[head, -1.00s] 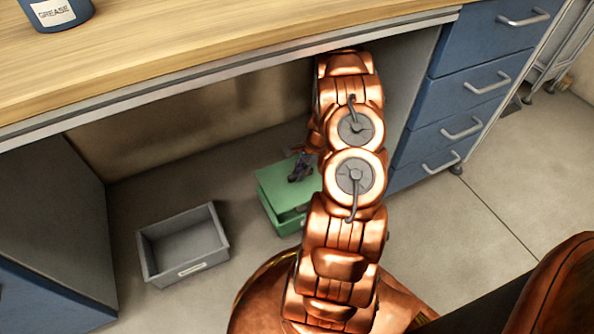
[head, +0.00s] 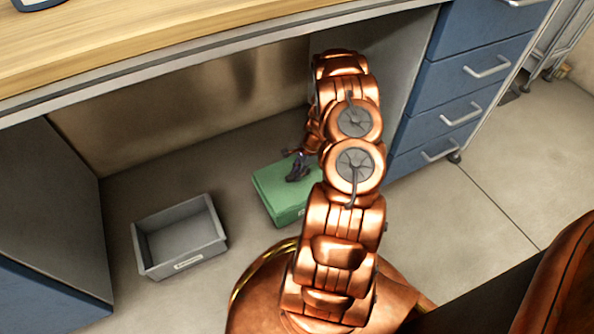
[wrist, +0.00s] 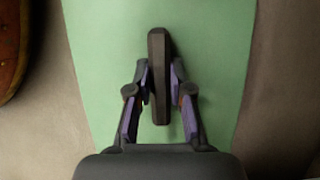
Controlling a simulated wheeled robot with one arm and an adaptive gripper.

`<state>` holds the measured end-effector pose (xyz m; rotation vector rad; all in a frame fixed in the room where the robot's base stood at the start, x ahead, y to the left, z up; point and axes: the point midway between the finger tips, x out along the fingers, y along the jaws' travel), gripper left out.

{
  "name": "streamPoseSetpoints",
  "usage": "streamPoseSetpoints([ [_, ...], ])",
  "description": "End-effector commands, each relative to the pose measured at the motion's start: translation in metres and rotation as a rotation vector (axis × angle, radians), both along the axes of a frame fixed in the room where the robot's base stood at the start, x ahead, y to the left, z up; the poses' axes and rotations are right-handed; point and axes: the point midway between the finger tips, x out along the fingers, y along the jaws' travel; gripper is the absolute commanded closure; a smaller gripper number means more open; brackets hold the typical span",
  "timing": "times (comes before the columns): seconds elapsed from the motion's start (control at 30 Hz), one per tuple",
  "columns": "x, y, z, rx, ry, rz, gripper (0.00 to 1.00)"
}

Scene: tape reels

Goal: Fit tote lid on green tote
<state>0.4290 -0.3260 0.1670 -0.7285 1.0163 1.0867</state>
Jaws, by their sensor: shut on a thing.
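The green tote (head: 290,216) stands on the floor under the workbench, partly hidden behind my arm. The green tote lid (head: 268,184) lies over its top and looks level, with no clear gap in the head view; the right side is hidden. My gripper (head: 297,170) is above the lid. In the wrist view, my gripper (wrist: 160,82) is shut on the dark upright handle (wrist: 158,50) in the middle of the lid (wrist: 105,35).
An open, empty grey tote (head: 180,265) stands on the floor to the left. The wooden benchtop (head: 150,45) overhangs above. Blue drawers (head: 465,90) are at the right, and a dark side panel (head: 50,200) at the left.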

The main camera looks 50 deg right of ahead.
Motion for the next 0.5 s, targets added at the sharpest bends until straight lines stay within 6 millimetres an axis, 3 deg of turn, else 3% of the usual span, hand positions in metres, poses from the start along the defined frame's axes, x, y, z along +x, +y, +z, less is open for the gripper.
streamPoseSetpoints([
  [0.37,-0.0003,0.0003,-0.0053,0.001,0.001,-0.001,1.00],
  [0.4,-0.0003,0.0004,-0.0053,0.001,0.001,-0.001,0.79],
  [0.5,-0.0004,0.0005,-0.0053,0.001,0.001,-0.001,0.68],
])
